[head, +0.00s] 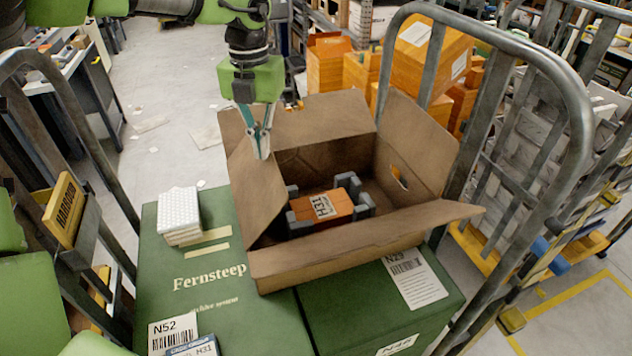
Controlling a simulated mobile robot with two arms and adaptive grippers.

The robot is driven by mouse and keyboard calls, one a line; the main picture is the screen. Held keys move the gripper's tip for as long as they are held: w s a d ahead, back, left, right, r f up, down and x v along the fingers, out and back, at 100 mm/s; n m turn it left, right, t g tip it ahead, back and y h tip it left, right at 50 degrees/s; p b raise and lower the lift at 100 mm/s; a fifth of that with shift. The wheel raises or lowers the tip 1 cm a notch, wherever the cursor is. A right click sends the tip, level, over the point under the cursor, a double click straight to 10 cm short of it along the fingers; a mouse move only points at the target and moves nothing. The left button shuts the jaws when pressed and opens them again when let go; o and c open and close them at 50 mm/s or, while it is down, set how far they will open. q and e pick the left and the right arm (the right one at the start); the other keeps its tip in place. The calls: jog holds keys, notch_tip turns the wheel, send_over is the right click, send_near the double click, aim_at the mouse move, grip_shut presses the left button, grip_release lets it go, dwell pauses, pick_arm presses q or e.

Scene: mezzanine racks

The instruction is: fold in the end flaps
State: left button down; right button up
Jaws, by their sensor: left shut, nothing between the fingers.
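An open brown cardboard box (310,266) stands on green boxes in the middle of the view. Its left end flap (256,188) stands up and leans, and its right end flap (417,140) stands up and outward. The far long flap (310,118) stands up, and the near long flap (390,233) sticks outward. My right gripper is not in view.
The green box (200,265) marked Fernsteep carries a stack of white pads (181,213) and labels. A metal cage rail (575,130) rises close on the right, another (75,130) on the left. Orange cartons (430,55) stand behind.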

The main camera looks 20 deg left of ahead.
pick_arm(q)
notch_tip(320, 180, up, 7)
jog(key=p, duration=0.4)
dwell(0.5)
